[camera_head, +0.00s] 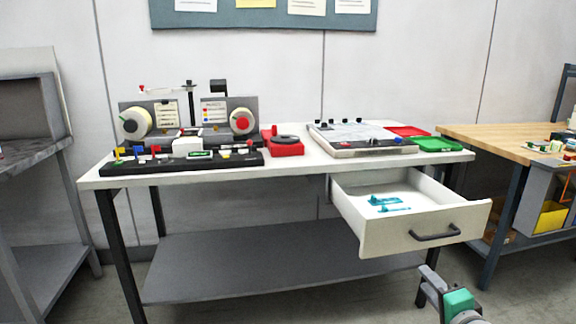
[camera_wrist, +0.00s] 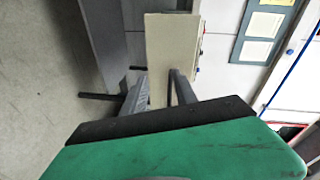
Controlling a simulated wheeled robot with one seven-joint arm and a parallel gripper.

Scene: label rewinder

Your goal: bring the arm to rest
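My gripper (camera_head: 424,288) shows at the lower right of the head view, in front of and below the open drawer (camera_head: 400,232), apart from it. In the wrist view its two grey fingers (camera_wrist: 158,92) stand apart with a gap between them and nothing visibly held. The green and black housing of my wrist fills the lower part of that view. The white table (camera_head: 300,165) stands beyond my gripper. Most of my arm is out of view.
The drawer sticks out from the table and holds teal items (camera_head: 385,202). The rewinder (camera_head: 190,125), a red-based disc (camera_head: 284,141) and red and green trays (camera_head: 437,144) are on the table. A wooden bench (camera_head: 490,140) stands right, a grey shelf unit (camera_head: 40,160) left.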

